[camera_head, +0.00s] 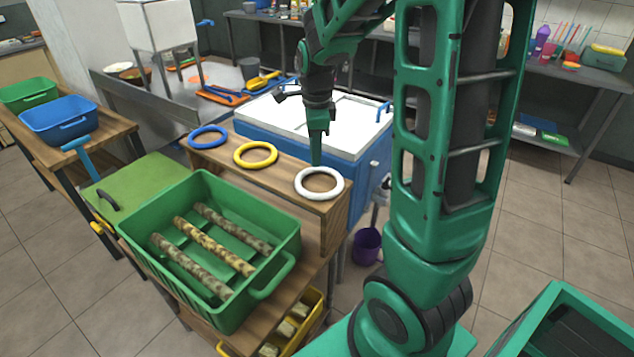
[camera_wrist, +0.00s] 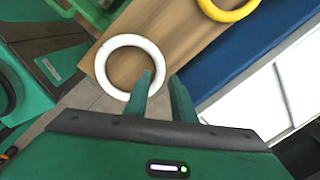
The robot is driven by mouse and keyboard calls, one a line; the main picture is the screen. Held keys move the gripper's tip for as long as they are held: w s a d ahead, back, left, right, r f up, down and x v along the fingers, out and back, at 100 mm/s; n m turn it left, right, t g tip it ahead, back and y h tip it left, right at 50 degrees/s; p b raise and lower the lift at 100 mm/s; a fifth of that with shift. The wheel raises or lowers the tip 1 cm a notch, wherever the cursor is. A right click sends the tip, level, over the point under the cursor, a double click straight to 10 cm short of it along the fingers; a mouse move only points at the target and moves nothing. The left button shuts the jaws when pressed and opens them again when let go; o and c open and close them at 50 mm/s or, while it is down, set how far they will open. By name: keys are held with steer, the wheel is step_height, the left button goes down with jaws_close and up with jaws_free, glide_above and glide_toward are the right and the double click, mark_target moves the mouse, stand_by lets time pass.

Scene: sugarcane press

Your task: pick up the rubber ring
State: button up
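Three rings lie flat in a row on a wooden shelf (camera_head: 275,180): a blue ring (camera_head: 208,144), a yellow ring (camera_head: 239,157) and a white ring (camera_head: 300,188). The task does not say which one is meant. My gripper (camera_head: 316,162) points down at the far rim of the white ring. In the wrist view the fingers (camera_wrist: 162,80) are apart with nothing gripped. The white ring (camera_wrist: 100,62) shows there with one fingertip over its opening and the other just outside its rim. I cannot tell whether they touch it. Part of the yellow ring (camera_wrist: 230,14) shows too.
A green crate (camera_head: 245,300) with several cane pieces stands in front of the shelf. A blue and white cooler box (camera_head: 355,150) is right behind it. A purple bucket (camera_head: 366,246) is on the floor to the right. A blue tub (camera_head: 60,120) stands at left.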

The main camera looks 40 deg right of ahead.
steer(key=shift+w+f, duration=0.15)
steer(key=shift+f, duration=0.85)
steer(key=shift+w+f, duration=0.15)
steer(key=shift+f, duration=0.8)
steer(key=shift+c, duration=0.6)
jaws_close()
